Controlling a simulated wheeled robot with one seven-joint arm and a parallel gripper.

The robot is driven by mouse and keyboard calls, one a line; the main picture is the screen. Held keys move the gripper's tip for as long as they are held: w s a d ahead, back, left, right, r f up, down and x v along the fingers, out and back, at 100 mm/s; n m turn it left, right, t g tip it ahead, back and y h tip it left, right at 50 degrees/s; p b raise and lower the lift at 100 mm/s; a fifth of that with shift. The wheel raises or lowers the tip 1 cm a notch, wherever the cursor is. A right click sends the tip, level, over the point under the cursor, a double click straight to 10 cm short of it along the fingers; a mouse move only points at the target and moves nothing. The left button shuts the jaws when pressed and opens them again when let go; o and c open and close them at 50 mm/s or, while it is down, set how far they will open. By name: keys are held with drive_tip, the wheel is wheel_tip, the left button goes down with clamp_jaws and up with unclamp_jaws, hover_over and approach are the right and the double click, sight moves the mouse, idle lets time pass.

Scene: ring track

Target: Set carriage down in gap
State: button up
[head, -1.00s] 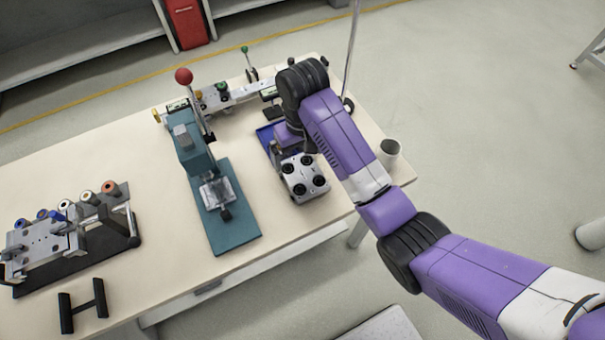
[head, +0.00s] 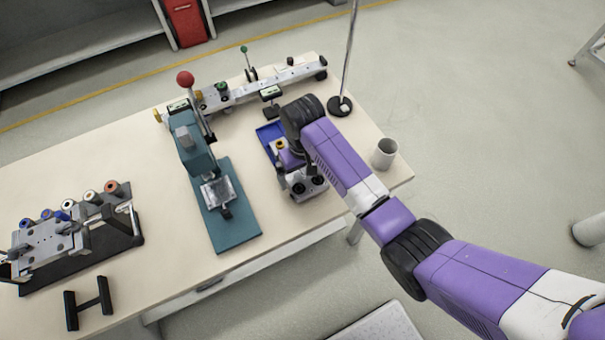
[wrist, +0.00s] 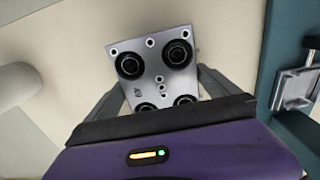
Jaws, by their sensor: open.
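The carriage (head: 308,187), a silver plate with black round wheels facing up, sits near the table's front edge, partly covered by my gripper in the head view. In the wrist view the carriage (wrist: 153,67) lies ahead of my gripper (wrist: 162,84). The grey fingers are apart, one on each side of the plate; I cannot tell whether they touch it. The lower wheels are partly hidden by the gripper body. I cannot pick out the gap for certain in either view.
A teal press (head: 228,215) with a red-knobbed lever stands close left of the carriage. A blue tray (head: 268,133) lies behind it. A cup (head: 385,153) and a pole on a black base (head: 340,106) are to the right. A roller fixture (head: 85,240) is at the left.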

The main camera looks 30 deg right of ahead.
drive_tip(key=shift+c, duration=0.2)
drive_tip(key=c, duration=1.4)
drive_tip(key=shift+w+r, duration=0.1)
drive_tip(key=shift+r, duration=0.05)
drive_tip(key=c, duration=0.4)
drive_tip(key=shift+o, duration=0.2)
